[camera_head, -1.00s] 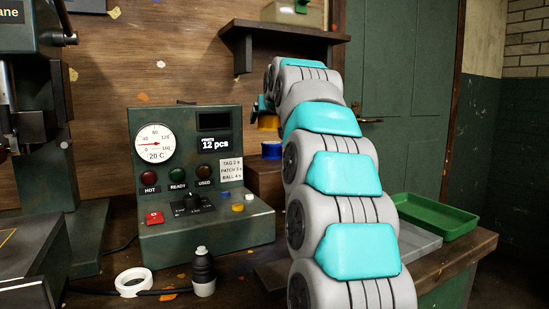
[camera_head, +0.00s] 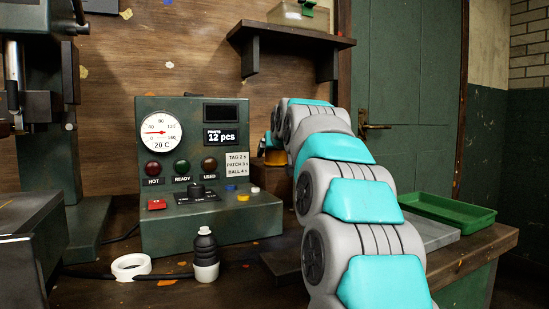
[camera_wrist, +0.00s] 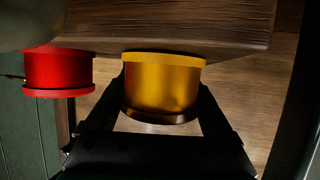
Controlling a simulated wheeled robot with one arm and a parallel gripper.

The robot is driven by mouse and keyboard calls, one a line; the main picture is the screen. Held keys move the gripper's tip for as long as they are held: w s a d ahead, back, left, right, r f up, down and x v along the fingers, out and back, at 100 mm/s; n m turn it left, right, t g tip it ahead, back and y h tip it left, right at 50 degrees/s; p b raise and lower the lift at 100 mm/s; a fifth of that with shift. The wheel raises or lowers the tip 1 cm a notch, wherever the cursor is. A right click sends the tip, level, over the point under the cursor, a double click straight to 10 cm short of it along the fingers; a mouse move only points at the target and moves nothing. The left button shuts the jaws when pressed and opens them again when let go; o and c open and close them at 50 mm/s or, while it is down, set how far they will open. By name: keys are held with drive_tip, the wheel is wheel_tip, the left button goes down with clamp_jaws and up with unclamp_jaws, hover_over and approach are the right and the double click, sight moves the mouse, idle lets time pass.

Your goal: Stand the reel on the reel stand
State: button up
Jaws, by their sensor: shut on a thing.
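My gripper (camera_wrist: 162,90) is shut on a gold-yellow reel (camera_wrist: 160,95), with one dark finger on each side. In the wrist view the reel's flange is right at the edge of a wooden surface (camera_wrist: 210,28), which seems to be the reel stand; I cannot tell whether they touch. A red reel (camera_wrist: 58,72) is against the same wood, to the left and apart from the gold one. In the head view the gold reel (camera_head: 275,157) shows just above a brown wooden block (camera_head: 277,183). My arm hides most of the block and gripper there.
A green control panel (camera_head: 207,180) stands left of my arm. A white ring (camera_head: 131,267) and a dark bottle-shaped thing (camera_head: 205,255) are in front of it. A green tray (camera_head: 450,214) lies on the right. A wall shelf (camera_head: 290,40) hangs above.

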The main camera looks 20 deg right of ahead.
drive_tip(key=o, duration=1)
drive_tip(key=shift+f, duration=0.1)
drive_tip(key=shift+r, duration=0.2)
drive_tip(key=v, duration=1.2)
